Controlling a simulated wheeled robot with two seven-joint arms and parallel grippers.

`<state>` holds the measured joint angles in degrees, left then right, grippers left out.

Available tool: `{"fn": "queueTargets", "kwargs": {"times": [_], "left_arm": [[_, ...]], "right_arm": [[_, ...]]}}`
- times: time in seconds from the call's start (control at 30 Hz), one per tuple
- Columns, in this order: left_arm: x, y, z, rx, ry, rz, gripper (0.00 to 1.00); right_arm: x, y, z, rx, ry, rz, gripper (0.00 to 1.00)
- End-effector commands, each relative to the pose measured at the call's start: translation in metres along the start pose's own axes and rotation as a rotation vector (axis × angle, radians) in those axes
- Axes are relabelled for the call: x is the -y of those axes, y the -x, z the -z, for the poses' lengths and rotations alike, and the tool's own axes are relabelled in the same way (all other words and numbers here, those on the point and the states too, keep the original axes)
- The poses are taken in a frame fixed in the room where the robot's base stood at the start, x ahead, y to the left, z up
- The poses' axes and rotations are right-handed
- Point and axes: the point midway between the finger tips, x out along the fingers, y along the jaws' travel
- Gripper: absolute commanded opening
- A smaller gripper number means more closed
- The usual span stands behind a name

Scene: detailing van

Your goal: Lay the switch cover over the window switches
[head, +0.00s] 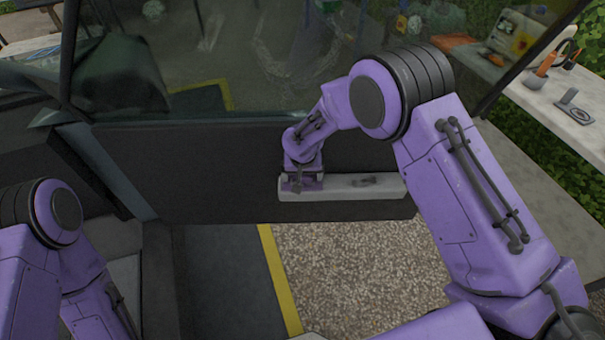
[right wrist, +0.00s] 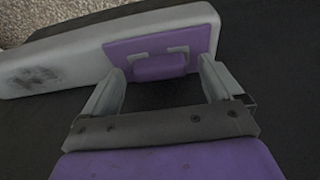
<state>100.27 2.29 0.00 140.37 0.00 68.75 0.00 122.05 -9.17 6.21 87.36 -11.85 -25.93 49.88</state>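The switch cover (right wrist: 160,67) is a flat purple plate with a raised purple block. In the right wrist view it lies flat on one end of the pale grey door armrest (right wrist: 75,62). My right gripper (right wrist: 161,66) is open, with its grey fingers apart on either side of the block and a gap to each. In the head view my right gripper (head: 302,180) is at the left end of the armrest (head: 340,189). No window switches show; whether they are under the cover cannot be seen. My left gripper is out of view.
The dark door panel (head: 220,165) stands behind the armrest, with the window glass (head: 240,60) above it. A dark smudge (right wrist: 35,78) marks the armrest's other end. A light bench (head: 555,95) with tools is at the upper right. Speckled ground (head: 360,270) lies below.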

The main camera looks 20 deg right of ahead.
Motion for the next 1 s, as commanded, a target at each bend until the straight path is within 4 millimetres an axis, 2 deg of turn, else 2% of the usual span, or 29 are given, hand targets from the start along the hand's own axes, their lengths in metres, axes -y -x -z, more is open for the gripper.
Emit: {"fn": "queueTargets", "kwargs": {"times": [0.13, 0.23, 0.5, 0.6, 0.73, 0.93, 1.0], "left_arm": [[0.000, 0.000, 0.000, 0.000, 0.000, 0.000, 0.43], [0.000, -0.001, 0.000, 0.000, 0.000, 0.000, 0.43], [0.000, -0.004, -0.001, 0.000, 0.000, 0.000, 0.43], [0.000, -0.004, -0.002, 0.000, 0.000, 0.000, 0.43], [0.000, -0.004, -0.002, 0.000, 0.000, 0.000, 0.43], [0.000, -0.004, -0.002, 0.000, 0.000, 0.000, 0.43], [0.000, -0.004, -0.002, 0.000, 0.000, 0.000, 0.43]], "right_arm": [[0.000, 0.002, 0.000, -0.001, 0.000, 0.000, 0.93], [0.001, 0.015, 0.001, -0.003, 0.000, 0.001, 0.93], [0.000, 0.078, 0.001, -0.004, 0.000, 0.001, 0.93], [0.000, 0.095, 0.001, -0.003, 0.001, 0.001, 0.93], [0.000, 0.104, 0.000, 0.000, 0.000, 0.000, 0.93], [0.000, 0.105, 0.000, 0.000, 0.011, 0.001, 0.93], [0.008, 0.106, 0.007, -0.039, 0.032, 0.042, 0.93]]}}
